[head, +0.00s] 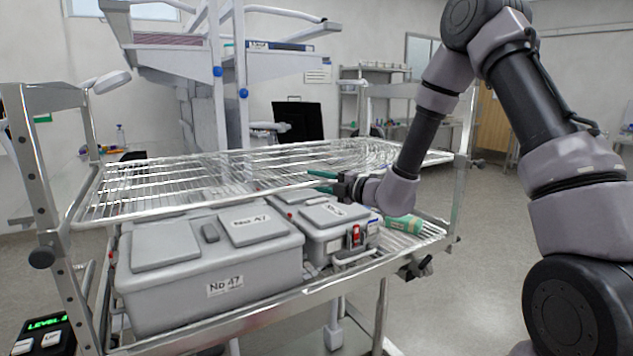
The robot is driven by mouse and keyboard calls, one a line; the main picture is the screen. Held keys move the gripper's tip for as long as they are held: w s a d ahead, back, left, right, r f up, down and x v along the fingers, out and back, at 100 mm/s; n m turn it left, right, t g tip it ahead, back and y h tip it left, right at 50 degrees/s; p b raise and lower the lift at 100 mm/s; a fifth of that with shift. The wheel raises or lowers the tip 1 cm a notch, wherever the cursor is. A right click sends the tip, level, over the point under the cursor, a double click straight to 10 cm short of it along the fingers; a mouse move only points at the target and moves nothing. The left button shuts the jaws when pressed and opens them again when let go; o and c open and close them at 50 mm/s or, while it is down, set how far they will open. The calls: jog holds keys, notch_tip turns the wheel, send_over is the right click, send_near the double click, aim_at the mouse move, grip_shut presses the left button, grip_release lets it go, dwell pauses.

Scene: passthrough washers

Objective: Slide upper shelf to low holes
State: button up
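The upper shelf (150,186) is a wire rack lying across the metal cart, above the grey cases. Its front rail runs from lower left to upper right. The left post (33,170) and the right post (466,140) of the cart stand upright; a row of holes shows in the left post. My gripper (321,181) is at the front rail, right of the shelf's middle. Its two green-tipped fingers look apart, one above the other, near the rail's height. Whether they touch the rail is too small to tell.
A large grey case (190,277) and a smaller grey case (330,232) fill most of the lower shelf. A green roll-like item (404,227) lies at its right. A black knob (41,257) sits on the left post. The floor right of the cart is clear.

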grip_shut()
dwell(1.2)
